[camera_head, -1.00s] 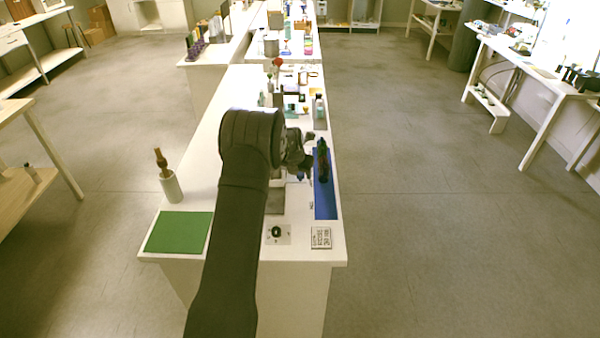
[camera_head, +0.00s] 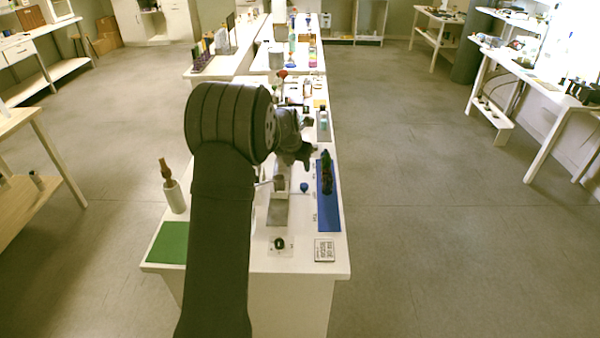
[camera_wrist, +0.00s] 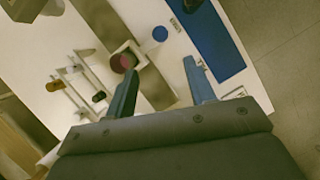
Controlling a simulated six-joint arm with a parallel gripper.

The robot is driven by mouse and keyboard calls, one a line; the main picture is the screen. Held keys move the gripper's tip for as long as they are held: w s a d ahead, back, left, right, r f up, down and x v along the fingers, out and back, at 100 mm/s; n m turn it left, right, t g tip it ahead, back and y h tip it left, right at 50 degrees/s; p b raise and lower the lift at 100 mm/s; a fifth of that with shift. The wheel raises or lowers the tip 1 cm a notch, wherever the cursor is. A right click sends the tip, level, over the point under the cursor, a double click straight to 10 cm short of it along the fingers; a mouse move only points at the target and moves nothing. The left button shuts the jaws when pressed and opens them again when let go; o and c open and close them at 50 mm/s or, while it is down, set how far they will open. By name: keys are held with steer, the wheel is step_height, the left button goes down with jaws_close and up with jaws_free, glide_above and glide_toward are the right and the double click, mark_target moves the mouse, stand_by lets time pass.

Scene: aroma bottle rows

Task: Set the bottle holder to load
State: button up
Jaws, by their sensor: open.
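My gripper (camera_wrist: 162,66) is open and empty, with its two fingers apart above the bench in the wrist view. In the head view its dark wrist (camera_head: 293,143) hangs over the bench, left of the blue mat. A small square block with a reddish round top (camera_wrist: 122,62), possibly the bottle holder, lies beside the left fingertip; I cannot tell if they touch. It seems to be the small block (camera_head: 280,183) in the head view. Thin rods and a dark knob (camera_wrist: 98,97) lie left of it. No load marking is readable.
A blue round cap (camera_wrist: 160,34) stands near the blue mat (camera_wrist: 208,45). Dark objects (camera_head: 327,172) stand on that mat. A plate with a dark green knob (camera_head: 280,243), a printed card (camera_head: 324,250) and a green mat (camera_head: 168,243) are at the bench's near end.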

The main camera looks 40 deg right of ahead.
mark_target(304, 185)
steer(key=v, duration=0.3)
steer(key=shift+a+r, duration=0.1)
steer(key=shift+r, duration=0.1)
steer(key=x, duration=1.7)
steer(key=shift+d+f, duration=0.15)
steer(key=shift+d, duration=0.05)
